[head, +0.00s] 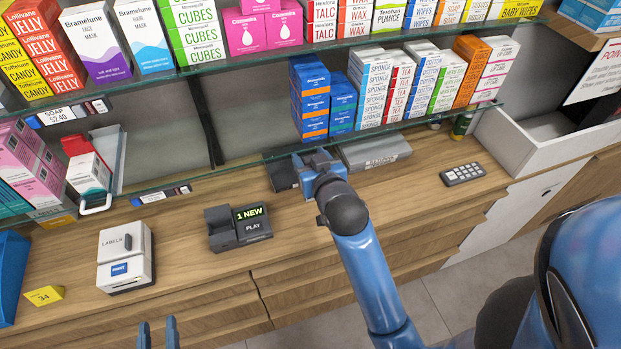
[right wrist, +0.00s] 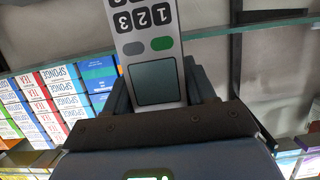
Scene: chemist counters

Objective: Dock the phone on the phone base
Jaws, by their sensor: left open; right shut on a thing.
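The phone base (head: 240,228) is a dark unit on the wooden counter, with a lit display reading "1 NEW" and the label "PLAY". Its cradle is on the left side and looks empty. My right gripper (head: 312,160) is to the right of and behind the base, near the glass shelf edge. It is shut on the phone (right wrist: 150,45), a pale handset with number keys, a green key and a dark screen, in the right wrist view. In the head view I cannot make the phone out. My left gripper (head: 158,334) is open and empty at the bottom edge.
A label box (head: 125,255) stands left of the base. Glass shelves (head: 240,165) with boxes overhang the counter. The counter between base and label box is clear.

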